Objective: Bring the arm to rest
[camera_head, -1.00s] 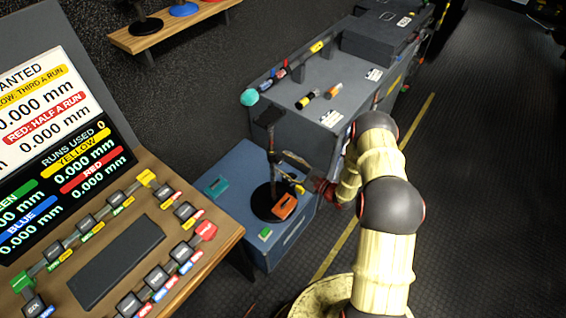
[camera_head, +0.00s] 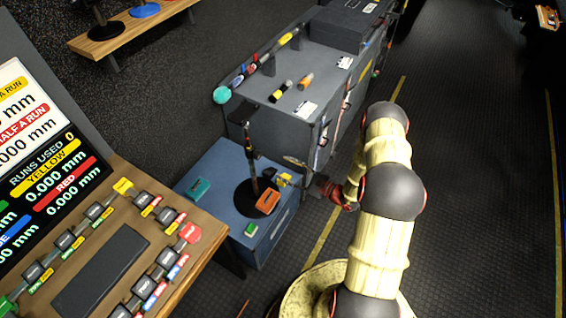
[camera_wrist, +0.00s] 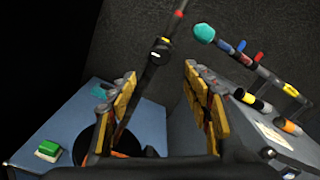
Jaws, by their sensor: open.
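My arm reaches forward from the bottom right of the head view, bent at its dark joints. My gripper (camera_head: 290,171) is at its far end, small, just right of the upright dark stand (camera_head: 249,150) on the blue cabinet (camera_head: 222,170). In the wrist view, my gripper (camera_wrist: 160,73) has its two yellow-padded fingers wide apart. Nothing is held between them. The stand's dark pole (camera_wrist: 158,55) shows beyond and between the fingers; I cannot tell whether it touches the left one.
The blue cabinet bears an orange box (camera_head: 268,201), a teal box (camera_head: 197,190) and a green button (camera_head: 250,229). A grey case (camera_head: 330,60) with a rail and a teal knob (camera_head: 221,95) stands behind. A button desk (camera_head: 150,190) is at left. The floor at right (camera_head: 480,200) is clear.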

